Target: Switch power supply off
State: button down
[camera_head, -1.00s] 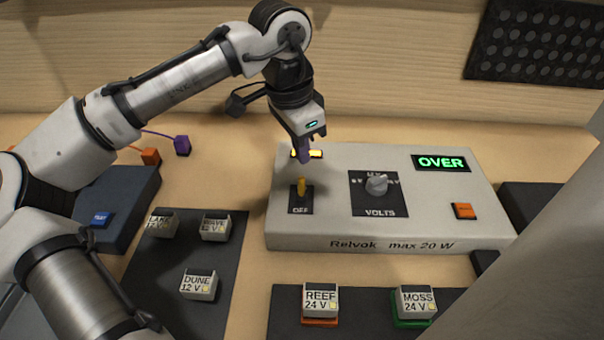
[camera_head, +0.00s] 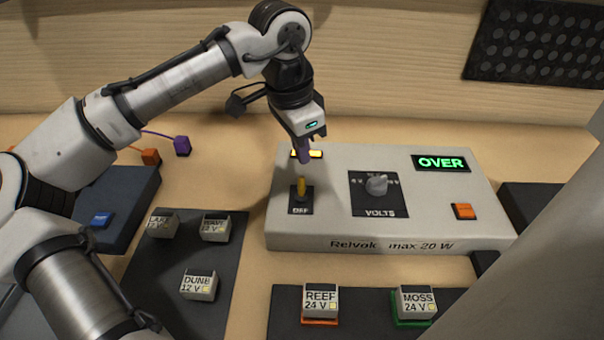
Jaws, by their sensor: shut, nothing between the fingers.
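The power supply (camera_head: 335,225) is a light grey box labelled "Relvok max 20 W". Its yellow toggle switch (camera_head: 301,188) stands on a black plate marked "OFF" at the left of the top face. A yellow lamp (camera_head: 314,154) behind the switch is lit. The green display (camera_head: 441,163) reads "OVER". A grey volts knob (camera_head: 376,185) sits in the middle, and an orange button (camera_head: 463,211) is at the right. My gripper (camera_head: 304,158) is shut and empty, pointing down just behind and above the switch, partly covering the lamp. Whether its tip touches the panel is unclear.
In front of the supply stand the REEF module (camera_head: 320,299) and the MOSS module (camera_head: 414,301). The LAKE (camera_head: 161,225), WAVE (camera_head: 216,229) and DUNE (camera_head: 199,286) modules rest on a dark mat at the left. Orange and purple plugs (camera_head: 183,145) lie at the back left.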

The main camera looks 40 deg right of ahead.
aim_at(302, 177)
jog(key=shift+f, duration=0.25)
dwell(0.4)
jog(key=shift+f+b, duration=0.35)
jog(key=shift+f, duration=0.75)
jog(key=shift+f, duration=0.2)
jog(key=shift+s+a, duration=0.65)
jog(key=shift+s, duration=0.25)
jog(key=shift+r, duration=0.1)
notch_tip(302, 177, up, 7)
jog(key=p, duration=0.7)
jog(key=shift+w+d, duration=0.25)
jog(key=shift+w, duration=0.05)
